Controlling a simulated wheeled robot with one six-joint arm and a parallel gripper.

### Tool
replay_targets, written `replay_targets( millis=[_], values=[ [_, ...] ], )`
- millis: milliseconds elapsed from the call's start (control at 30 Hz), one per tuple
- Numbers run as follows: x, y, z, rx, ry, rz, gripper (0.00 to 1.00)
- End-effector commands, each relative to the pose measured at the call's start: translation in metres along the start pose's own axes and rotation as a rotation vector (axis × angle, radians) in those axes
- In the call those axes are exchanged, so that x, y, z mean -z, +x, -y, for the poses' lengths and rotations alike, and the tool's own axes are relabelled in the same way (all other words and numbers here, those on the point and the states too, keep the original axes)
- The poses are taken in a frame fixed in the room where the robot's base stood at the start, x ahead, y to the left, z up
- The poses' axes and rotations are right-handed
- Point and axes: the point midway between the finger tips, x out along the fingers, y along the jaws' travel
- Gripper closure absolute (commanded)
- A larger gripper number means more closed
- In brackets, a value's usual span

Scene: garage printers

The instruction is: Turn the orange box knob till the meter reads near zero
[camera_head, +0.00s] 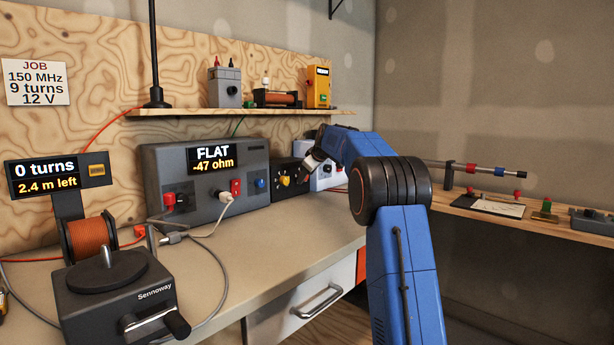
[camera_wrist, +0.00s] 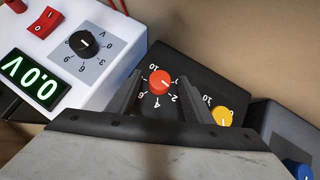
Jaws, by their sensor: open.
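A dark box (camera_head: 289,188) stands on the bench beside the grey meter unit, with a yellow knob (camera_head: 285,180) showing. In the wrist view this box (camera_wrist: 195,75) carries an orange-red knob (camera_wrist: 160,82) with a white pointer line and a number scale, and a yellow knob (camera_wrist: 222,117). My gripper (camera_head: 308,164) is over the box. Its fingers (camera_wrist: 160,90) are open, one on each side of the orange-red knob; contact cannot be told. The meter display (camera_head: 213,160) reads "FLAT -47 ohm". An orange-yellow box (camera_head: 318,88) also sits on the shelf.
A white supply box (camera_head: 326,178) is close beside the dark box; its display (camera_wrist: 32,80) reads 0.0 V. The grey meter unit (camera_head: 160,165) has plugs and cables. A winder (camera_head: 115,285) and copper spool (camera_head: 90,238) are front left. The bench front (camera_head: 290,255) is clear.

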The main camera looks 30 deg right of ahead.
Motion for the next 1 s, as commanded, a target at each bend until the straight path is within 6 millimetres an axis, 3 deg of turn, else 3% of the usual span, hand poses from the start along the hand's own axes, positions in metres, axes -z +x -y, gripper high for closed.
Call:
replay_targets(
  millis=[133,300,667,1000],
  values=[
    [0.0001,-0.0003,-0.0001,0.000,0.000,0.000,0.54],
    [0.0001,-0.0005,-0.0001,0.000,0.000,0.000,0.94],
    [-0.0003,-0.0007,-0.0019,0.026,0.028,0.000,0.95],
    [-0.0016,0.0006,-0.0068,0.184,0.186,0.000,0.95]
  ],
)
